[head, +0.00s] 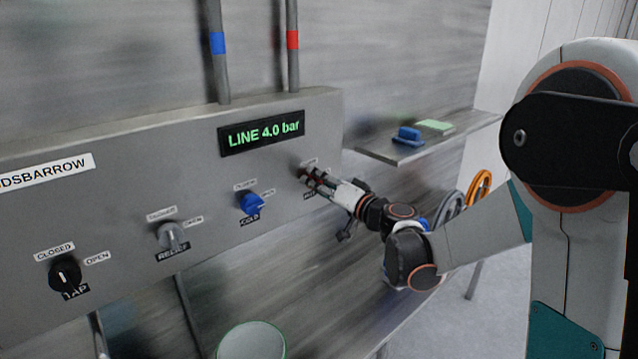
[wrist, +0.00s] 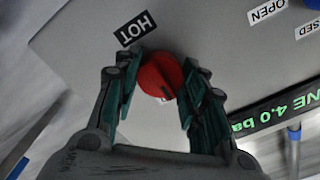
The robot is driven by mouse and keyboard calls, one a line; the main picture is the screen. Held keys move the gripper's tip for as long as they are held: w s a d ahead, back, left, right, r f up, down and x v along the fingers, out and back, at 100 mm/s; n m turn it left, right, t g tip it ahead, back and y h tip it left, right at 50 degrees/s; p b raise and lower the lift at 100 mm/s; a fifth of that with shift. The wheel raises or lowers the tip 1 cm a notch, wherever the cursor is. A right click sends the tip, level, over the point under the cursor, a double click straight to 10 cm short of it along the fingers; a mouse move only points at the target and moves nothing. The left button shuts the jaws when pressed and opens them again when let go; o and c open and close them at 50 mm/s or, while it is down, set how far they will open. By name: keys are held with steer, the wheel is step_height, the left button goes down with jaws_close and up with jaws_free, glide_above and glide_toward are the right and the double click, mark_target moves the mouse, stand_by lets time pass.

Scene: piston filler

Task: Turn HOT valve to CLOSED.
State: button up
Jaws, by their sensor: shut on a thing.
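The HOT valve is a red knob (wrist: 160,75) on the grey panel, seen in the wrist view beside its black HOT label (wrist: 135,28). My gripper (wrist: 158,88) has its two fingers on either side of the knob and is shut on it. In the head view my gripper (head: 312,178) reaches the right end of the panel and mostly covers the red knob. The OPEN label (wrist: 267,11) and part of a CLOSED label (wrist: 309,30) show in the wrist view. The knob's pointer direction cannot be made out clearly.
The blue COLD valve (head: 252,203), grey RELIEF valve (head: 172,236) and black TAP valve (head: 66,274) are left along the panel (head: 120,190). A display (head: 262,133) reads LINE 4.0 bar. A shelf (head: 455,138) with a blue item (head: 408,136) juts out at right.

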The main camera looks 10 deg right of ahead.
stand_by(0.4)
steer(key=o, duration=1.1)
steer(key=shift+c, duration=0.2)
steer(key=shift+d, duration=0.1)
steer(key=v, duration=1.2)
